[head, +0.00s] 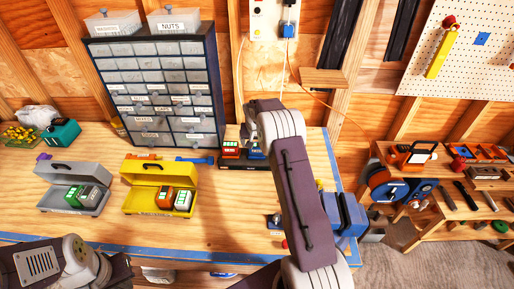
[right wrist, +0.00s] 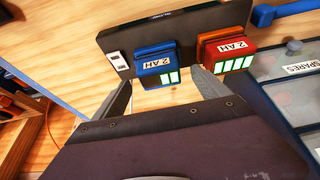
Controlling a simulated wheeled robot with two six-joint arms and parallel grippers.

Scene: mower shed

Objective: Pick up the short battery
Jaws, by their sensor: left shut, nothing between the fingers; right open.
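A dark charger (head: 236,165) stands on the bench and holds a red-orange battery (head: 230,150) and a blue battery (head: 256,151). In the head view my right wrist partly covers the charger. My left arm shows at the lower left, but its fingers are out of view.
A grey toolbox (head: 62,175) and a yellow toolbox (head: 150,167) stand open on the bench, each with two batteries. A drawer cabinet (head: 160,90) stands behind, left of the charger. A blue vise (head: 347,215) is at the bench's right end.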

